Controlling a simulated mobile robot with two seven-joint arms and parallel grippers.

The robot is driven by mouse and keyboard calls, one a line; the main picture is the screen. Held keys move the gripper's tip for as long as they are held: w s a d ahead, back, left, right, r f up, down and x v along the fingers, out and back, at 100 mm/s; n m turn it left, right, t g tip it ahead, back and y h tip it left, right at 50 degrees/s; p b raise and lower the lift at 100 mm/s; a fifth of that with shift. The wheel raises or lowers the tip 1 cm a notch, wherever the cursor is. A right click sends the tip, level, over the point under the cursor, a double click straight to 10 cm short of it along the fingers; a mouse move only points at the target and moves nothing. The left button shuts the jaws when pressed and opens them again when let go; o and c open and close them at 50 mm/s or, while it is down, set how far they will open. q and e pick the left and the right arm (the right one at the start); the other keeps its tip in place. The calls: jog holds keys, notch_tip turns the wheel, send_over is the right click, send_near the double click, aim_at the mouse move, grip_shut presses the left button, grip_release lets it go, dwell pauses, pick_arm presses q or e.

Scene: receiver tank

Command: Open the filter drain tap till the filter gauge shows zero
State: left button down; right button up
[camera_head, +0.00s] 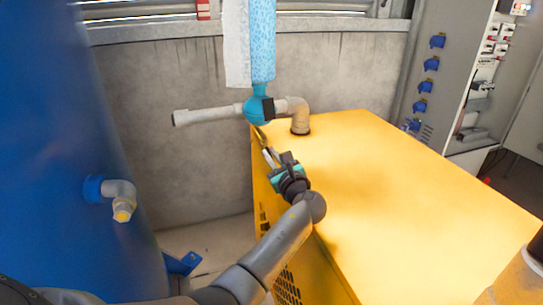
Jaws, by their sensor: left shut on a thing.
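The filter hangs at the top centre as a light-blue speckled cylinder (262,42) beside a pale strip, with a teal rounded housing (256,109) below it. A small black block sits on the housing's right side. No gauge face can be read. My left gripper (267,154) is just below the housing, at the left edge of the yellow cabinet. It is shut on a small, thin part under the filter, apparently the drain tap. The fingers hide most of this part, so its handle position cannot be told. My right gripper is out of view.
The yellow cabinet (390,185) has a broad, clear top. Pale pipes (205,115) run either side of the filter. A large blue tank (70,150) with an elbow outlet (121,200) stands left. A grey electrical panel (437,80) stands at the back right.

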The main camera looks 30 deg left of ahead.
pick_arm(q)
jog(key=shift+n, duration=0.3)
jog(key=n+b, duration=0.4)
jog(key=n, duration=0.2)
jog(key=shift+f+b, duration=0.2)
jog(key=shift+b, duration=0.15)
jog(key=n+b, duration=0.2)
jog(key=n, duration=0.1)
jog(key=shift+n+b, duration=0.35)
jog(key=shift+n, duration=0.05)
jog(key=shift+r+n+b, duration=0.1)
jog(key=shift+n+b, duration=1.2)
jog(key=shift+n, duration=0.5)
jog(key=c, duration=0.9)
grip_release()
jog(key=shift+r, duration=0.1)
